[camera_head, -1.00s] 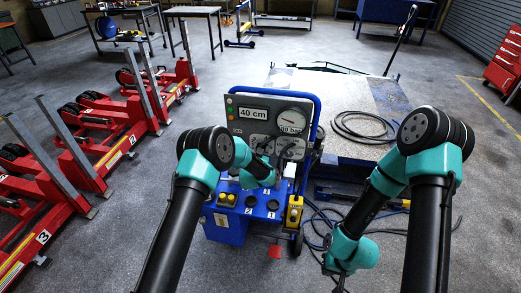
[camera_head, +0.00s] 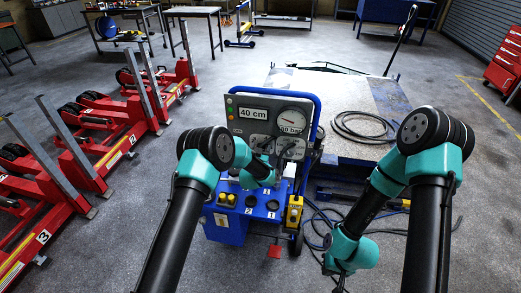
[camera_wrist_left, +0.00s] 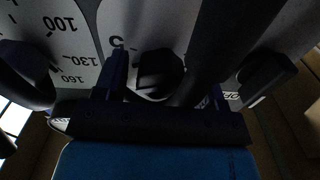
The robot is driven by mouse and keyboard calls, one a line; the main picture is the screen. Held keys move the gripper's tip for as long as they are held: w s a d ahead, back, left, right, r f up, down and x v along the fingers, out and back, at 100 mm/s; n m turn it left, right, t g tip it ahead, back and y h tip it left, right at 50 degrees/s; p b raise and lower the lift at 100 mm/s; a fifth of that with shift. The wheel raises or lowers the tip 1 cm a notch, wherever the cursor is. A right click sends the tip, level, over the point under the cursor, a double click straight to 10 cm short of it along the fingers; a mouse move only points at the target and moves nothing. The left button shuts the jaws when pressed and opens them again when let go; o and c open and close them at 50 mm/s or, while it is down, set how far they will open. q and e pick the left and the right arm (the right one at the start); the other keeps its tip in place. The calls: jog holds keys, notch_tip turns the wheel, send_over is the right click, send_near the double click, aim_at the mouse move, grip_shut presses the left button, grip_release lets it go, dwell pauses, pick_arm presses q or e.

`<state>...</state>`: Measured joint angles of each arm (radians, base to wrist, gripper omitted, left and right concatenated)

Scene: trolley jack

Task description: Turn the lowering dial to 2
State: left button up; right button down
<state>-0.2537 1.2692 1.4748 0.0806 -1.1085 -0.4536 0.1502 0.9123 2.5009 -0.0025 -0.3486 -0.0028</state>
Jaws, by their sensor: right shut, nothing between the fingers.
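The blue cart's grey control panel (camera_head: 236,124) carries a display reading 40 cm, a round gauge, and two pale dials with dark knobs below, the right one (camera_head: 291,147) partly covered. My left gripper (camera_head: 279,160) is at these dials, its fingers mostly hidden by my arm. In the left wrist view, its two fingers (camera_wrist_left: 166,88) stand apart on either side of a black knob (camera_wrist_left: 160,72). A 5 shows on the dial face beside it; the knob's pointer is too dark to read. My right gripper (camera_head: 339,282) is low at the bottom edge, shut and empty.
In the left wrist view, another knob (camera_wrist_left: 30,78) sits left on a scale with 100, 130 and 160. Red jacks (camera_head: 105,150) stand left; cables lie on the right.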

pick_arm(q)
jog(key=shift+o, duration=0.5)
jog(key=shift+s, duration=0.15)
jog(key=s+a, duration=0.3)
jog(key=s, duration=1.3)
jog(key=shift+s+a, duration=0.15)
jog(key=shift+s, duration=0.25)
